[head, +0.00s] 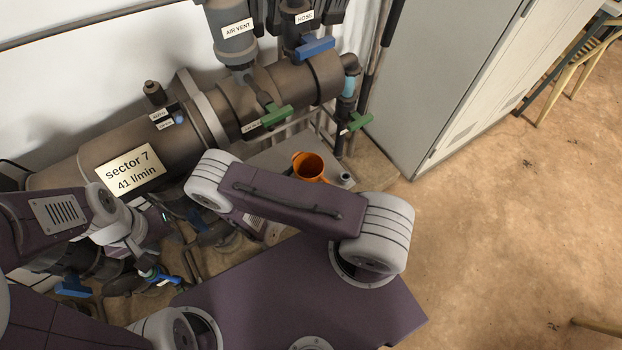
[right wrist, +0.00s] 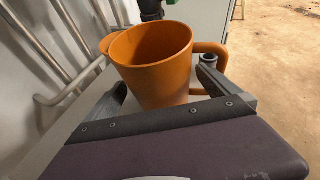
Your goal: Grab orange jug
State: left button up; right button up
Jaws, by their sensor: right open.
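The orange jug (head: 309,168) stands on a grey surface below the pipe, partly hidden by my right arm in the head view. In the right wrist view the jug (right wrist: 157,65) is upright, its open rim towards me, its spout at left and its handle at right. My right gripper (right wrist: 163,85) is open, with one finger on each side of the jug's lower body; the right finger is near the handle. I cannot tell whether either finger touches. My left gripper (head: 150,268) is low at the left in the head view, away from the jug, its fingers unclear.
A large brown pipe labelled sector 7 (head: 128,168) runs behind the jug, with green valve handles (head: 267,119) and a blue one (head: 315,47). A small grey fitting (head: 346,179) stands right of the jug. A grey cabinet (head: 425,80) stands further right; the floor beyond is open.

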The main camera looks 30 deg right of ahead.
aim_at(315, 161)
jog(key=shift+x, duration=1.15)
jog(key=c, duration=1.4)
jog(key=shift+a+r, duration=0.1)
notch_tip(315, 161, up, 5)
jog(key=p, duration=0.4)
jog(key=shift+p, duration=0.35)
jog(key=s+d+r+p, duration=0.2)
jog(key=s+r+p, duration=0.1)
jog(key=s+p, duration=0.1)
jog(key=s+d+r+p, duration=0.2)
jog(key=s+p, duration=0.2)
jog(key=s, duration=0.2)
jog(key=shift+s+d+r+p, duration=0.35)
jog(key=shift+s+d+r, duration=0.05)
